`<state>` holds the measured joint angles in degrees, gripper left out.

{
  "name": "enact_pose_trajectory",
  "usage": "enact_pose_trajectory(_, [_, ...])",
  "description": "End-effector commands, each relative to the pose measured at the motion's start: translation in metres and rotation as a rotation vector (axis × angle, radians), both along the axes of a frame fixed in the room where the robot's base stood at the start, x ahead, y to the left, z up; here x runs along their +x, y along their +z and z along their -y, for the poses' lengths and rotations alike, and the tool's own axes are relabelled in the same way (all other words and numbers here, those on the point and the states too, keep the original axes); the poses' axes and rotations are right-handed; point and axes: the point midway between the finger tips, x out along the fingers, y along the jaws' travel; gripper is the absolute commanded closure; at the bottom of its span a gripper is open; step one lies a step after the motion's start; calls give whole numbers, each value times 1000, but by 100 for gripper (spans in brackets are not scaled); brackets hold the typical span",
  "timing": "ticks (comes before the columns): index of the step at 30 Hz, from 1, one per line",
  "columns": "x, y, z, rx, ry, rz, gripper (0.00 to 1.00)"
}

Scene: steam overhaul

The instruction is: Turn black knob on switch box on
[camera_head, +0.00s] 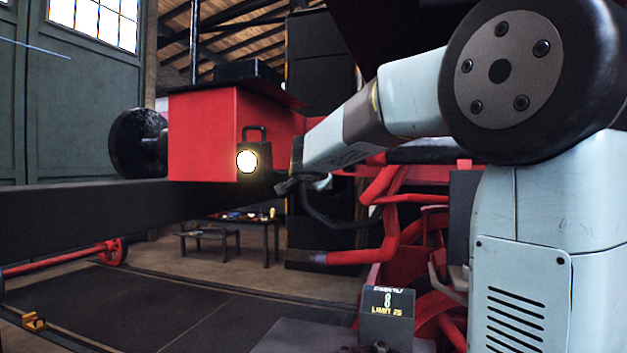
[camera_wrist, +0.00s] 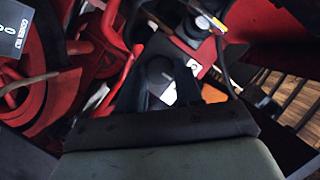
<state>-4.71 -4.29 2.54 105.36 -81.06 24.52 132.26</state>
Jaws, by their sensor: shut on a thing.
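In the head view my gripper (camera_head: 283,184) is at the end of my outstretched arm, close to the right side of a dark box with a top handle and a glowing round lamp (camera_head: 247,161). In the wrist view the fingers of my gripper (camera_wrist: 160,82) reach up on both sides of a dark, round, knob-like part (camera_wrist: 159,72), which looks like the black knob. My gripper is shut on it. Small white and orange patches show beside the fingers. The knob is hidden in the head view, and I cannot tell its turn or any switch markings.
A red block (camera_head: 205,135) stands behind the lamp box, above a long dark beam (camera_head: 100,218). Red pipes (camera_head: 375,235) are below my arm. A small display box (camera_head: 387,318) reading "LIMIT 25" is at lower right. A low table (camera_head: 245,219) stands behind.

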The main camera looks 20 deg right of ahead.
Motion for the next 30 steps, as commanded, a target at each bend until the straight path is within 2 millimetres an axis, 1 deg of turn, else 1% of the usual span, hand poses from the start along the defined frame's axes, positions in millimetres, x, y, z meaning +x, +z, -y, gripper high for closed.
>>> enact_pose_trajectory(1, [0, -4, -1, 7, 1, -1, 95])
enact_pose_trajectory(18, [0, -4, 0, 28, 0, 12, 95])
enact_pose_trajectory(19, [0, -4, 0, 28, 0, 12, 64])
enact_pose_trajectory(27, [0, -2, 0, 28, -1, 16, 39])
enact_pose_trajectory(30, [0, -2, 1, 28, -1, 17, 39])
